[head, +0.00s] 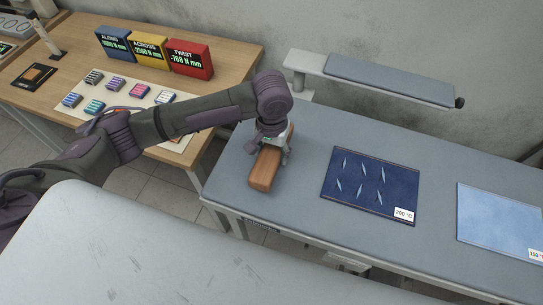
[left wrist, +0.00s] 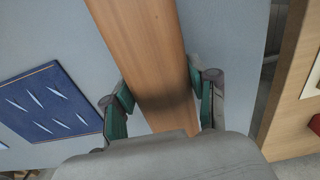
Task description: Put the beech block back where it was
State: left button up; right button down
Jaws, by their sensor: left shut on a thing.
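The beech block (head: 264,170) is a long brown wooden bar near the left end of the grey table in the head view. My left gripper (head: 270,143) is over it, with its fingers on either side of the bar. In the left wrist view the block (left wrist: 142,45) runs between the two green-padded fingers of my left gripper (left wrist: 160,100), which is shut on it. Part of the block is hidden under the gripper in the head view. I cannot tell whether the block touches the table. My right gripper is not in view.
A dark blue mat (head: 371,186) marked 200 °C lies right of the block, and a light blue mat (head: 500,222) lies farther right. A raised grey shelf (head: 390,80) stands behind. A wooden table (head: 235,62) at left holds coloured boxes and small samples.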

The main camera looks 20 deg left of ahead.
aim_at(272, 160)
pick_arm(q)
jog(key=shift+f, duration=1.75)
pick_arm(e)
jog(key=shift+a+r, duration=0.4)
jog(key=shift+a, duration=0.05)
pick_arm(q)
jog(key=shift+p, duration=0.3)
jog(key=o, duration=1.2)
jog(key=shift+f, duration=0.1)
jog(key=shift+o, duration=0.2)
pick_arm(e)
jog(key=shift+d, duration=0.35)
pick_arm(q)
notch_tip(272, 160, up, 12)
jog(key=shift+r+b, duration=0.15)
jog(key=shift+b, duration=0.8)
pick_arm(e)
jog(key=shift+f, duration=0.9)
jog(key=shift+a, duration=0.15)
pick_arm(q)
jog(key=shift+s, duration=0.1)
